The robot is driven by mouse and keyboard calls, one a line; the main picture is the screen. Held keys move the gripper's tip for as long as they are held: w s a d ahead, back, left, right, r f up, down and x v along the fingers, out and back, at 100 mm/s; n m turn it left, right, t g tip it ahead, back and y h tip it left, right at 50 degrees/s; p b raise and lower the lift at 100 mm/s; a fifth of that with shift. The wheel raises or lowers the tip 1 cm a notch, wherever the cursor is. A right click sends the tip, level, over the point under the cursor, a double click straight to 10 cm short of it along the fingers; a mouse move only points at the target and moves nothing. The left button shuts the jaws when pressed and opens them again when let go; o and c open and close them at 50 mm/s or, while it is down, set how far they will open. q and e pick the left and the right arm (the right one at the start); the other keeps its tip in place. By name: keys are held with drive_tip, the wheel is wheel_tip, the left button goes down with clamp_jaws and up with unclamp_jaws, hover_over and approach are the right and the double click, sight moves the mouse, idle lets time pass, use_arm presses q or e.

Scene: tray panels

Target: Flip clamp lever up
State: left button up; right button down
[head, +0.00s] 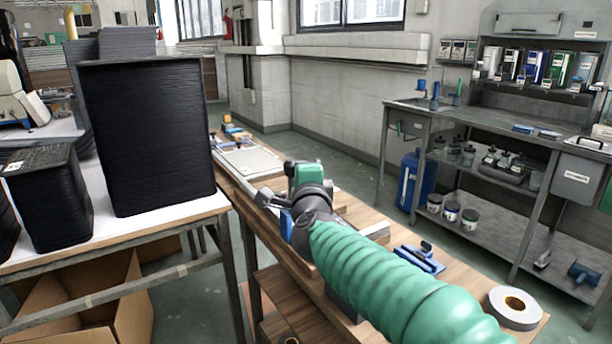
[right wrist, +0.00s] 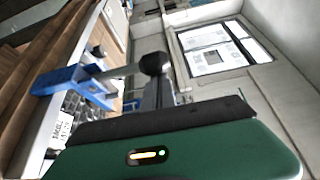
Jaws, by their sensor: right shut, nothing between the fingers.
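A blue part (head: 286,225) shows beside the wrist. My left gripper is not in view.
The wooden bench (head: 330,212) runs away from me. A blue fixture (head: 420,258) and a tape roll (head: 513,307) lie on its near part. A tall black stack (head: 150,135) stands on the left table. A grey shelf unit (head: 480,130) stands at the right.

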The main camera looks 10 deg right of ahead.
drive_tip(key=shift+s+a, duration=0.1)
drive_tip(key=shift+a, duration=0.05)
idle(0.3)
drive_tip(key=s+a+p, duration=0.2)
drive_tip(key=s+p, duration=0.1)
drive_tip(key=s, duration=1.3)
drive_tip(key=shift+s, duration=0.2)
drive_tip(key=shift+a+f, duration=0.1)
